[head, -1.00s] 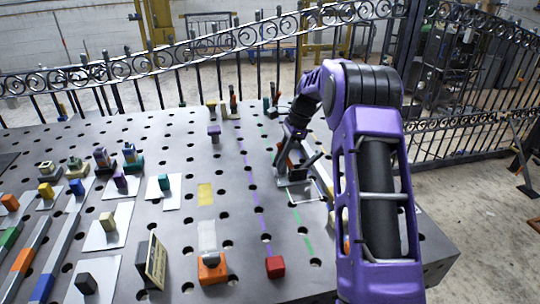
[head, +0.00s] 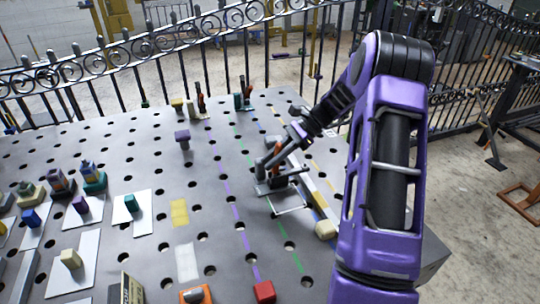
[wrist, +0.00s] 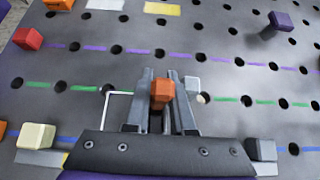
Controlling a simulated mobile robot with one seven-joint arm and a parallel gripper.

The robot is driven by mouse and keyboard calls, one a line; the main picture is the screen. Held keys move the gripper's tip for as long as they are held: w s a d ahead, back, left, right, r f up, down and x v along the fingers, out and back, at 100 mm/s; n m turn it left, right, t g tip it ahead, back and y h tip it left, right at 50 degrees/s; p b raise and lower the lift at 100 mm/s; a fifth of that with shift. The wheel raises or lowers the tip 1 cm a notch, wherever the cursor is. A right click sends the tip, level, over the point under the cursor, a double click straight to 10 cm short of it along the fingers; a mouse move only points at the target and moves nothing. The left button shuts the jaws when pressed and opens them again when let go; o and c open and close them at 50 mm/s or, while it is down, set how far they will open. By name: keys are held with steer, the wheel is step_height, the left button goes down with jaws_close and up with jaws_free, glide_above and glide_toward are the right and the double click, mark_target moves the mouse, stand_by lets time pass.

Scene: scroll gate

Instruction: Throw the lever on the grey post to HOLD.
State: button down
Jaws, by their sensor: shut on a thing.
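My gripper (head: 268,165) reaches down to the right part of the table, its wrist leaning right. In the wrist view my gripper (wrist: 161,78) is shut on an orange knob (wrist: 161,93), which shows between the fingers. I take this knob for the lever's handle. In the head view an orange part (head: 279,180) shows beside the fingers, over a grey base (head: 262,189) on the table. The grey post and the lever's shaft are mostly hidden by my fingers. No HOLD marking can be read.
A cream block (head: 325,229) stands near the right edge. A red block (head: 264,292) is near the front, and a purple-topped post (head: 182,136) stands left of my gripper. A scrolled iron fence (head: 180,65) runs behind the table.

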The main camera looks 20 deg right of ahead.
steer(key=shift+s+d+f, duration=0.1)
steer(key=shift+f, duration=0.05)
stand_by(0.3)
steer(key=c, duration=0.8)
jaws_free()
steer(key=shift+o, duration=0.2)
steer(key=v, duration=1.7)
steer(key=shift+d+p, duration=0.3)
steer(key=shift+p, duration=0.1)
steer(key=shift+c, duration=0.3)
